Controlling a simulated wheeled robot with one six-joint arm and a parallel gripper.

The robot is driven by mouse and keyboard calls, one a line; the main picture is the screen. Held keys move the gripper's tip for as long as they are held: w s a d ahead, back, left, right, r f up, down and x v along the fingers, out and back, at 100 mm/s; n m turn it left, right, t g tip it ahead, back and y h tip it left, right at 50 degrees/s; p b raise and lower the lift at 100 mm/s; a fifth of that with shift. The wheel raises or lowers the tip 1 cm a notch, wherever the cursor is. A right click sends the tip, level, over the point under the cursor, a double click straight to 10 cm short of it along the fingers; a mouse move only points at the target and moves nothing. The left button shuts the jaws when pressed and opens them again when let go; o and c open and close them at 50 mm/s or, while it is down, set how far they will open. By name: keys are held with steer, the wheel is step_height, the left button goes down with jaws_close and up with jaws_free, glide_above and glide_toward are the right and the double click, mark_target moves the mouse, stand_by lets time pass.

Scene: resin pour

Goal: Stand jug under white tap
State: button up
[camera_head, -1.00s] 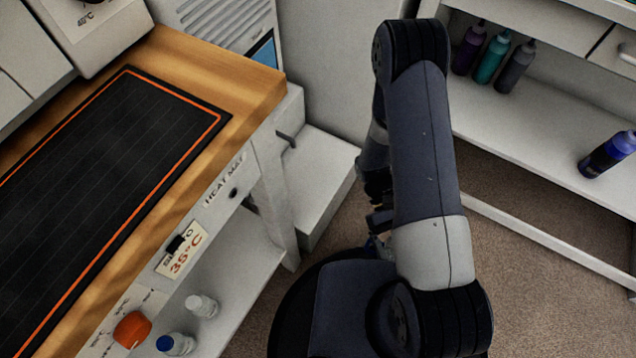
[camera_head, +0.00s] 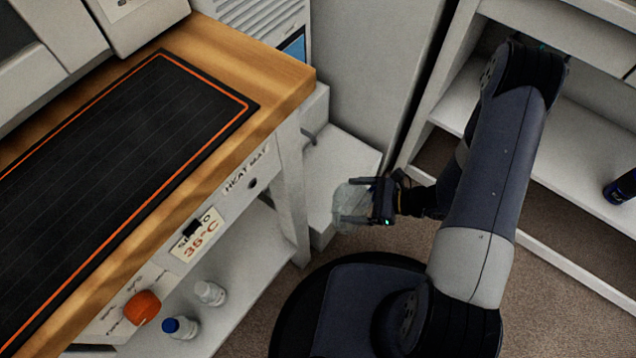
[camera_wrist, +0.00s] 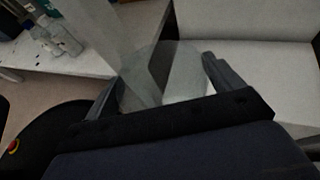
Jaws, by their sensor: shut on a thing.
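A clear jug (camera_head: 350,207) is held between the two fingers of my gripper (camera_head: 358,206), to the right of the bench and above the floor by a low white step. In the wrist view the see-through jug (camera_wrist: 162,72) sits between the fingers of my gripper (camera_wrist: 160,82), and the white surfaces behind show through it. How full the jug is, I cannot tell. No white tap can be made out in these views.
A wooden bench (camera_head: 285,82) with a black heat mat (camera_head: 110,160) stands left. An orange knob (camera_head: 142,307) and bottles, one white (camera_head: 210,292) and one blue-capped (camera_head: 180,327), are low by it. A white step (camera_head: 345,150) is behind the jug. White shelving (camera_head: 570,130) stands right.

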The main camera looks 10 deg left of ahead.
steer(key=w+d+f+m+t, duration=0.1)
steer(key=w+d+m+t, duration=0.2)
steer(key=w+m+t, duration=0.15)
steer(key=w+r+b+x, duration=0.1)
steer(key=b+x, duration=0.1)
steer(key=x, duration=0.7)
steer(key=w+r+b+x, duration=0.1)
steer(key=b+x, duration=0.1)
steer(key=x, duration=0.7)
steer(key=shift+w+t+h+b, duration=0.35)
steer(key=shift+w+h, duration=0.05)
steer(key=shift+a, duration=0.1)
steer(key=shift+f, duration=0.1)
steer(key=o, duration=1.1)
